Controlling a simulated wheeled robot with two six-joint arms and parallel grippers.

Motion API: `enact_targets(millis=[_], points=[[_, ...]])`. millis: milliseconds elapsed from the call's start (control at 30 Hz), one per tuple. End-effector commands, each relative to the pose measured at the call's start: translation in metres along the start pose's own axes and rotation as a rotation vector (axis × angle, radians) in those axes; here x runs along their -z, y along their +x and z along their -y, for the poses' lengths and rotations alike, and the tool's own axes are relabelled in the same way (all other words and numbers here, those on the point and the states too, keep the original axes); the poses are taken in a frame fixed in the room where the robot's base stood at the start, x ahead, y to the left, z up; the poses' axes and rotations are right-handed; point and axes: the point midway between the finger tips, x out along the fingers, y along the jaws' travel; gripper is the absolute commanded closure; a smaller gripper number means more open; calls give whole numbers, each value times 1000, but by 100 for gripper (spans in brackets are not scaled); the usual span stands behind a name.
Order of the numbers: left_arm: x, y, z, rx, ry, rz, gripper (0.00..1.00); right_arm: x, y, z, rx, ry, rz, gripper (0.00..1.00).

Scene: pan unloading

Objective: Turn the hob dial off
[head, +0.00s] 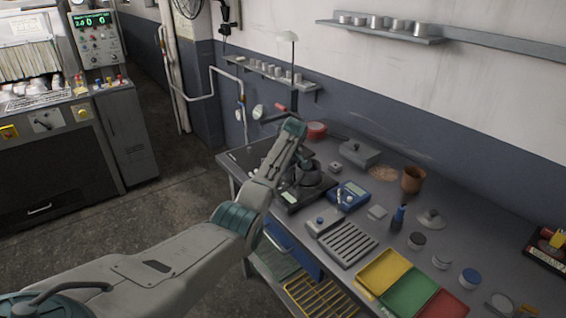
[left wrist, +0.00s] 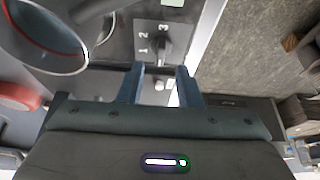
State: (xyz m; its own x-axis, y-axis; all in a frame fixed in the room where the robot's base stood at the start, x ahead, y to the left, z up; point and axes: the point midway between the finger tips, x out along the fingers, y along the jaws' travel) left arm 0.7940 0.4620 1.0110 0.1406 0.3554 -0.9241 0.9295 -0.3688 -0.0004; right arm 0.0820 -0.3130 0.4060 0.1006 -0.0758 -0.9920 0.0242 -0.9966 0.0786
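The hob dial (left wrist: 164,48) is a dark knob on a grey plate printed with 1, 2 and 3, in the upper middle of the left wrist view. Its grip looks turned roughly toward the 3. My left gripper (left wrist: 160,72) is open, its two blue fingers apart with the dial just beyond the tips and between their lines; contact cannot be told. A pan (left wrist: 45,35) with a reddish rim line is at the upper left. In the head view my left arm reaches over the hob (head: 292,198) and hides the dial and fingers. My right gripper is not in view.
The hob stands on a long grey bench (head: 460,215). To its right are a blue device (head: 349,195), a slotted rack (head: 347,243) and yellow (head: 384,272), green and red trays. A red round item (head: 316,130) sits near the wall. Open floor lies left of the bench.

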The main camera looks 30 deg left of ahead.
Motion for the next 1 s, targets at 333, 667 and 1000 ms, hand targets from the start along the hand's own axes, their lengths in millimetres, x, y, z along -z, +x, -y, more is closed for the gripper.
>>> enact_targets(millis=[333, 667, 1000], points=[[-1, -55, -1, -2, 0, 0, 68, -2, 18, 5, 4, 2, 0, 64], [-1, -64, 0, 0, 0, 1, 68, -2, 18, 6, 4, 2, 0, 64], [-1, -63, 0, 0, 0, 1, 68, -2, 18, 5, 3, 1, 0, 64]])
